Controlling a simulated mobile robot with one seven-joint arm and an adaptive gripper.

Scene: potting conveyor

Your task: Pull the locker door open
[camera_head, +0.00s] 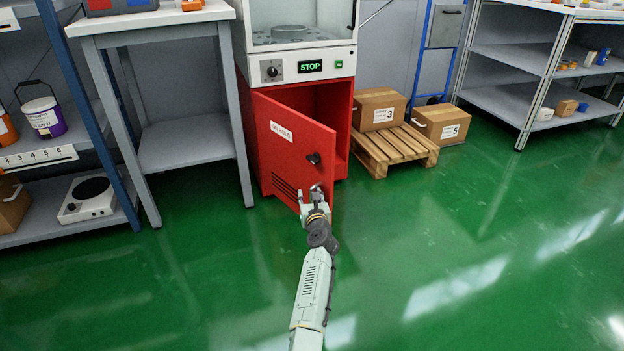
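The red locker door (292,150) carries a white label and a dark round knob (313,158) near its free edge. The door is hinged at the left and stands ajar, swung out from the red locker (340,100), so part of the red interior shows to its right. My gripper (312,192) is at the lower right part of the door, below the knob and apart from it. Its fingers look spread with nothing visible between them. Whether it touches the door's edge I cannot tell.
A grey workbench (184,140) stands left of the locker. A wooden pallet (395,150) with box 3 (378,109) stands close on the right, with box 5 (441,124) beside it. A shelf (512,97) stands farther right. The green floor in front is clear.

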